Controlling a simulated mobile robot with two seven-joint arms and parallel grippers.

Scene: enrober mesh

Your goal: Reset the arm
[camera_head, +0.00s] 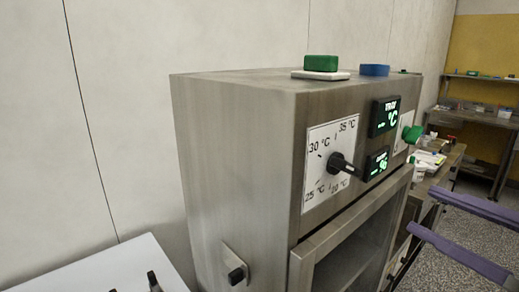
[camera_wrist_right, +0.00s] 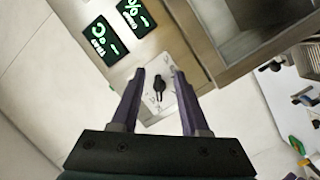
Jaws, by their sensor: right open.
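My right gripper (camera_head: 420,208) has two purple fingers, which enter the head view from the right edge. They stand apart, in front of the steel cabinet (camera_head: 235,170), with nothing between them. In the right wrist view the gripper (camera_wrist_right: 159,72) is open and points toward the cabinet's front. The black knob (camera_head: 340,162) on the white temperature dial (camera_head: 312,190) shows beyond and between the fingertips in the wrist view (camera_wrist_right: 159,87), apart from them. The dial has marks from 20 to 35 °C. My left gripper is in neither view.
Two green-lit displays (camera_head: 385,116) sit right of the dial, with a green knob (camera_head: 412,134) beyond. A white surface (camera_head: 110,268) lies at lower left.

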